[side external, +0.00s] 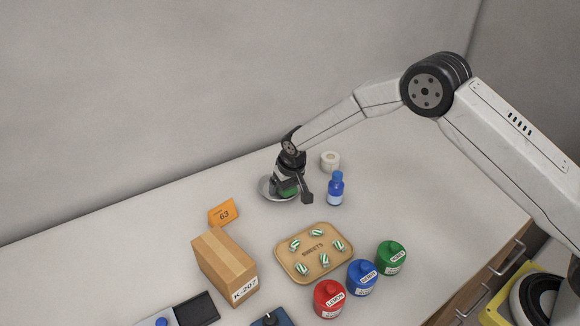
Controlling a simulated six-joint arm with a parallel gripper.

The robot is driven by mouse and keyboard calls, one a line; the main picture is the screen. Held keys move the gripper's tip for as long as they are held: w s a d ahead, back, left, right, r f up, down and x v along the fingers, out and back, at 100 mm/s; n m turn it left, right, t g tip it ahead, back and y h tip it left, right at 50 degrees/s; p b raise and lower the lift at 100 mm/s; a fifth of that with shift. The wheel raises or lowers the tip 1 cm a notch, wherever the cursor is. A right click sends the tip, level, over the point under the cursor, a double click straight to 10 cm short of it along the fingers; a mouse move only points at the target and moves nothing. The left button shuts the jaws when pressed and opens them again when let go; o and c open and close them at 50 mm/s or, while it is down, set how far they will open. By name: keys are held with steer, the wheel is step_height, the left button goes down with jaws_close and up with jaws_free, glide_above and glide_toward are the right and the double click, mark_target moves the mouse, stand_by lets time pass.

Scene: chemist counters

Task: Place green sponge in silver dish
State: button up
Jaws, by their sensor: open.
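The silver dish (267,190) stands on the counter left of the blue bottle, below the wall. The green sponge (287,191) shows in the dish area, directly under my gripper and partly hidden by it. My gripper (293,192) reaches down over the dish with its jaws open around or just above the sponge. One dark finger stands out to the right of the sponge. I cannot tell whether the sponge touches the dish floor or the fingers.
A blue bottle (336,188) and a white roll (330,160) stand close right of the dish. Red (328,299), blue (361,277) and green (391,257) jars stand front right.

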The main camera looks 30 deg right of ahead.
steer(key=c, duration=1.3)
steer(key=shift+c, duration=0.2)
steer(key=shift+r, duration=0.1)
steer(key=shift+r, duration=0.75)
steer(key=s+d+r, duration=0.2)
steer(key=s+r, duration=0.9)
steer(key=s, duration=0.3)
steer(key=shift+r, duration=0.15)
steer(key=shift+d, duration=0.1)
